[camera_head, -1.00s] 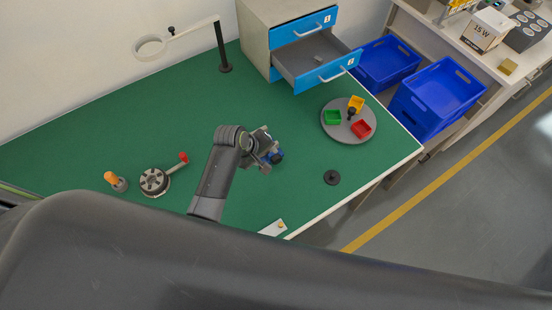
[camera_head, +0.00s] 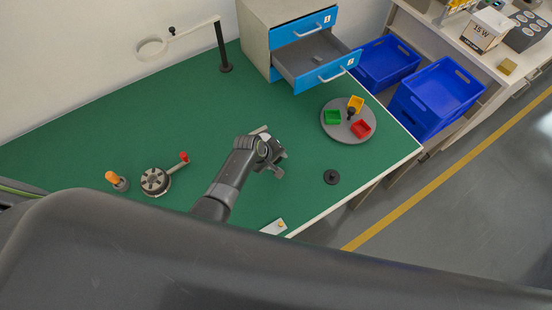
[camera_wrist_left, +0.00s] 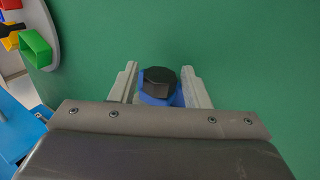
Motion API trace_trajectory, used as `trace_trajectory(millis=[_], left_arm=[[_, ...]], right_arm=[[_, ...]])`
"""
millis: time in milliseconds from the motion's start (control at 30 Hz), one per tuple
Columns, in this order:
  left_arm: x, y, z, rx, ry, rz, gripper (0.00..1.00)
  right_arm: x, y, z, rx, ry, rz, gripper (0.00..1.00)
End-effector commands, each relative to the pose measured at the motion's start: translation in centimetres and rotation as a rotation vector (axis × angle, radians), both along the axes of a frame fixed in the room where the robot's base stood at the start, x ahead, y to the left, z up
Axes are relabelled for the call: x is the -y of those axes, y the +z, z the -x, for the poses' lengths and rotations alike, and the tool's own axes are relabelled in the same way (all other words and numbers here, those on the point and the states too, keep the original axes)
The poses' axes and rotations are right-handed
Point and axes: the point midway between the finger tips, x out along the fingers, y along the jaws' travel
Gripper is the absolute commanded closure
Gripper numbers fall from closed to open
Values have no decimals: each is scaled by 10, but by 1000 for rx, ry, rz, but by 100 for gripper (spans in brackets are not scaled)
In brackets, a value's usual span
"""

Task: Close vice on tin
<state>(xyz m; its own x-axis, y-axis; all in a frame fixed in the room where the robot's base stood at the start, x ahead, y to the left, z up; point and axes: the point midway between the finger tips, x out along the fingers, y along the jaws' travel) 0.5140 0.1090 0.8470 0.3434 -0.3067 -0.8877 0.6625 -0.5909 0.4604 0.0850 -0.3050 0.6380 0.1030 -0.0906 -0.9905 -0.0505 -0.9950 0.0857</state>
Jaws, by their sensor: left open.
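In the left wrist view a dark, many-sided knob or cap (camera_wrist_left: 159,79) sits on a blue body (camera_wrist_left: 150,99), which looks like part of the vice. My left gripper (camera_wrist_left: 160,72) is open, with one finger on each side of the knob. A gap shows on the left of it; contact on the right cannot be told. In the head view my left gripper (camera_head: 272,153) is low over the right-middle of the green bench and hides the blue body. No tin can be made out. My right gripper is not in view.
A grey turntable (camera_head: 337,134) with green, yellow and red bins is to the right. A black disc (camera_head: 332,177) lies nearby. An open drawer (camera_head: 313,62) juts out behind. A round fixture with a red lever (camera_head: 155,181) is at left. The bench between is clear.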

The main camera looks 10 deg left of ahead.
Motion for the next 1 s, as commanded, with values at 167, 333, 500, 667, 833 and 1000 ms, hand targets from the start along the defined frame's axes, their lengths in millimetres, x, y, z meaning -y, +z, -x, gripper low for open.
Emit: trace_trajectory(millis=[167, 333, 500, 667, 833, 1000], left_arm=[[0, 0, 0, 1, 0, -1, 57], [0, 0, 0, 1, 0, -1, 74], [0, 0, 0, 0, 0, 0, 89], [0, 1, -1, -10, 0, -12, 89], [2, 1, -2, -52, -2, -54, 89], [3, 2, -4, -132, -3, -135, 89]], right_arm=[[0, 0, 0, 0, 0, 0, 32], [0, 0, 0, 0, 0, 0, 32], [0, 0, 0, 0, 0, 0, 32], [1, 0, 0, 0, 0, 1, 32], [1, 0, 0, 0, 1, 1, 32], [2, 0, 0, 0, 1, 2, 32]])
